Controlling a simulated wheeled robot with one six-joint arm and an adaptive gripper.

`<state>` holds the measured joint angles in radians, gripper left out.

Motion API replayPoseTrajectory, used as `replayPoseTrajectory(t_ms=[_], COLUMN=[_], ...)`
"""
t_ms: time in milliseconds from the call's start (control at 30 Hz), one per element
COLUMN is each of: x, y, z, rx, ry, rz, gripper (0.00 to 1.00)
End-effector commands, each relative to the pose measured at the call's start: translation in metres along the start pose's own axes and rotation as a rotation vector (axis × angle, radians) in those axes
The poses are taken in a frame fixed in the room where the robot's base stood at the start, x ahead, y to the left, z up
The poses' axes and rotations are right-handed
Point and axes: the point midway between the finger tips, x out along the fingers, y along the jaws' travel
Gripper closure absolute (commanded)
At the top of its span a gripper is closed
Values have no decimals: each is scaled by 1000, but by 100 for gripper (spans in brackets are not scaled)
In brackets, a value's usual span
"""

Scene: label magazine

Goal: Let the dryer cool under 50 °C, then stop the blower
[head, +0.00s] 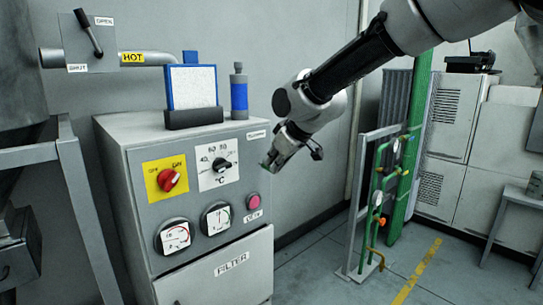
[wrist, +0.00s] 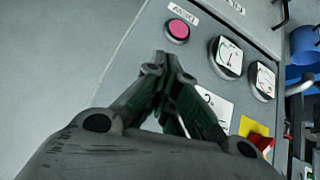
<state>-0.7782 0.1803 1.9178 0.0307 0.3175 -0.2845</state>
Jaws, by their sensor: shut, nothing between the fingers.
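The grey dryer cabinet (head: 125,160) stands at the left in the head view. Its front has a red rotary switch (head: 168,180) on a yellow OFF/ON plate, its handle seemingly towards ON. Beside it is a black temperature knob (head: 220,164) on a white °C plate. Below are two round gauges, left (head: 174,237) and right (head: 216,218); their readings are too small to tell. A pink button (head: 253,201) sits right of them; it also shows in the wrist view (wrist: 178,30). My gripper (head: 268,163) is shut and empty, before the panel's upper right, apart from the controls.
On the cabinet top stand a blue-framed white block (head: 193,87) and a blue-banded cylinder (head: 239,92). A lever (head: 90,35) between OPEN and SHUT labels and a pipe marked HOT (head: 150,58) are behind. Green pipework (head: 378,190) stands right; floor between is clear.

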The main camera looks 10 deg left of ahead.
Motion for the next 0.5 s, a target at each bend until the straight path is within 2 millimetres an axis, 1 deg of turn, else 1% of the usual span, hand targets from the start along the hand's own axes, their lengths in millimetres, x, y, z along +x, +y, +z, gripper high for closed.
replayPoseTrajectory(t_ms=[200, 500], x=[9, 18], y=[-3, -5], z=[12, 22], rx=[0, 1], ry=[-1, 0], rz=[0, 0], gripper=[100, 100])
